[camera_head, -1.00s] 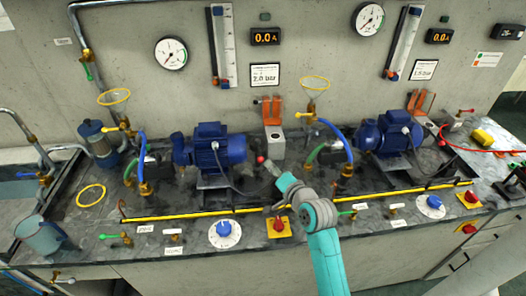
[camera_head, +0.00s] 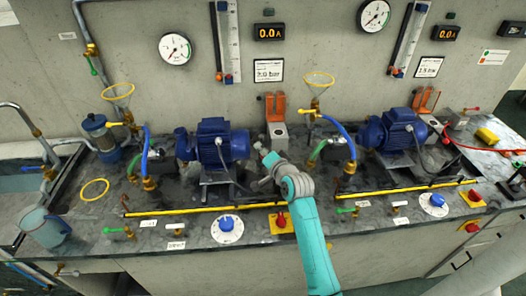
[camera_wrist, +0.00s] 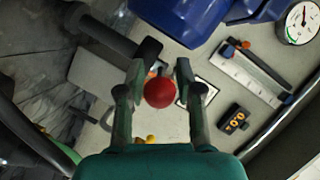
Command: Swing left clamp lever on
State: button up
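My gripper (camera_wrist: 160,75) has its fingers drawn in on either side of a round red knob (camera_wrist: 159,93) in the wrist view. The finger pads appear to touch the knob, so it looks shut on it. In the head view my gripper (camera_head: 263,157) is between the left blue pump and the grey block with the orange bracket. The red knob (camera_head: 258,146) shows there only as a small spot at the fingertips. The rest of the lever and the clamp it belongs to are mostly hidden by my gripper and are hard to make out.
The left blue pump (camera_head: 218,142) stands close to the left of my gripper. The grey block (camera_head: 278,138) with its orange bracket (camera_head: 275,106) stands just behind. Blue hose (camera_head: 344,135) is to the right. A yellow rail (camera_head: 195,211) runs along the bench in front.

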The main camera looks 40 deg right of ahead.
grip_shut()
jog(key=shift+s+d+f, duration=0.1)
jog(key=shift+s+d, duration=0.05)
jog(key=shift+d, duration=0.05)
dwell(0.3)
jog(key=d+n+g+y, duration=0.4)
jog(key=d+n+y, duration=0.3)
jog(key=n+y, duration=0.4)
jog(key=shift+s+n+y, duration=0.25)
jog(key=shift+n+y, duration=0.15)
jog(key=shift+y, duration=1.6)
